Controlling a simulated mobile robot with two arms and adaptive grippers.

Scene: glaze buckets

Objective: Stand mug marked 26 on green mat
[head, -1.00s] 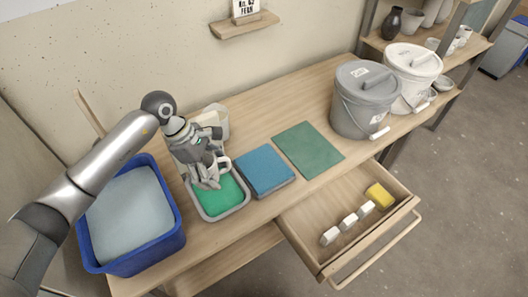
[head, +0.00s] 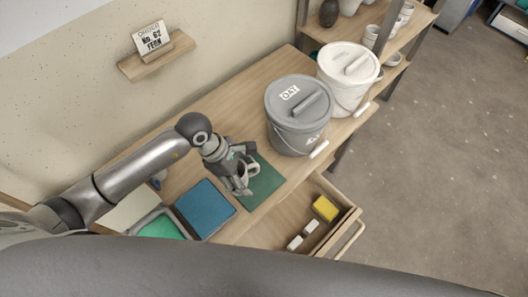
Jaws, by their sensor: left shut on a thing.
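The green mat (head: 265,186) lies flat on the workbench, between the blue mat and the grey bucket. My left gripper (head: 243,184) is over the mat's left part, fingers pointing down. It is shut on a small pale mug (head: 253,170), which is partly hidden by the fingers. No number can be read on the mug. I cannot tell whether the mug touches the mat or hangs just above it. My right gripper is not in view.
A blue pad (head: 205,208) and a tray of green glaze (head: 160,228) are left of the mat. A grey lidded bucket (head: 297,135) and a white bucket (head: 343,92) stand beyond it. An open drawer (head: 270,236) holds a yellow sponge (head: 325,208) and white blocks.

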